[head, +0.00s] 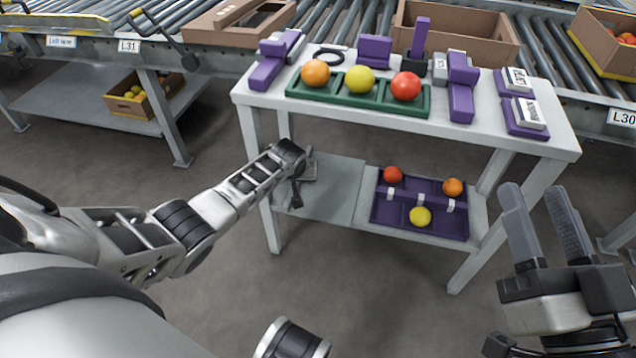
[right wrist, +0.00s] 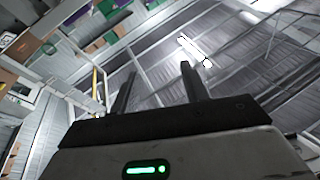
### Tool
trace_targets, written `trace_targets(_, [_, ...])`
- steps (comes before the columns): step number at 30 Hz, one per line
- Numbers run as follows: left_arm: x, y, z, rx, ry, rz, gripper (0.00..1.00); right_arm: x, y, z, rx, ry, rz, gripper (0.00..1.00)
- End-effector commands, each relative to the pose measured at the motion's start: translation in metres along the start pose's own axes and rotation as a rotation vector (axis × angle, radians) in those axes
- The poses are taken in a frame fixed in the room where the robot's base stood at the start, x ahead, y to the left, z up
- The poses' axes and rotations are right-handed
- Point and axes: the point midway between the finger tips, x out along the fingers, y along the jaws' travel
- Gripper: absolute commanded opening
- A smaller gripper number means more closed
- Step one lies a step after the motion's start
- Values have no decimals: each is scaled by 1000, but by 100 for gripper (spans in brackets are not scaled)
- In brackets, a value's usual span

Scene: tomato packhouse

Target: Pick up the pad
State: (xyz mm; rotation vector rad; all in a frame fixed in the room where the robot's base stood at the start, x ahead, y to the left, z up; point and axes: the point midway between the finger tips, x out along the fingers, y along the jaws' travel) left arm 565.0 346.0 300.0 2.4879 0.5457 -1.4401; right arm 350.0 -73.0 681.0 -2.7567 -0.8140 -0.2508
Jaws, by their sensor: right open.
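I cannot tell for sure which thing is the pad. On the white table (head: 545,138), a small grey-and-purple item (head: 440,68) stands beside a purple-handled stamp (head: 419,40) with a black base. Two flat purple pieces with white labelled tops, one farther back (head: 516,80) and one nearer (head: 525,117), lie at the table's right end. My right gripper (head: 532,190) is open and empty, in front of the table's right end and apart from it. Its fingers also show in the right wrist view (right wrist: 158,72). My left gripper (head: 297,185) is near the lower shelf's left side; its fingers are unclear.
A green tray (head: 357,108) holds an orange, a yellow and a red tomato. Purple blocks (head: 268,70) and a black ring (head: 328,57) lie around it. The lower shelf bears a purple divided tray (head: 400,217) with tomatoes. Roller conveyors (head: 560,60) run behind. The floor in front is clear.

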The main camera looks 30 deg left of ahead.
Motion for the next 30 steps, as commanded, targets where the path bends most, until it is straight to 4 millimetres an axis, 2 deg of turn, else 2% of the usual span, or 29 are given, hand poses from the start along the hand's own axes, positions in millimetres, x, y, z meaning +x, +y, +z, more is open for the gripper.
trace_targets(1, [0, 0, 0, 0, 0, 0, 26, 0, 0, 0, 1, -1, 0, 46])
trace_targets(3, [0, 0, 0, 0, 0, 0, 7, 0, 0, 0, 1, -1, 0, 46])
trace_targets(4, [0, 0, 0, 0, 0, 0, 0, 0, 0, 0, 1, -1, 0, 46])
trace_targets(19, [-6, 0, -3, 0, 0, 0, 0, 1, -1, 0, 22, -25, 0, 46])
trace_targets(28, [-34, 0, -20, 0, 1, 1, 0, -23, -11, 40, 310, -283, 77, 46])
trace_targets(29, [-38, 0, -20, 0, 0, 0, 0, -26, -13, 43, 338, -310, 83, 46])
trace_targets(30, [-42, 0, -7, 3, -6, 0, 0, -25, -11, 42, 301, -321, 88, 46])
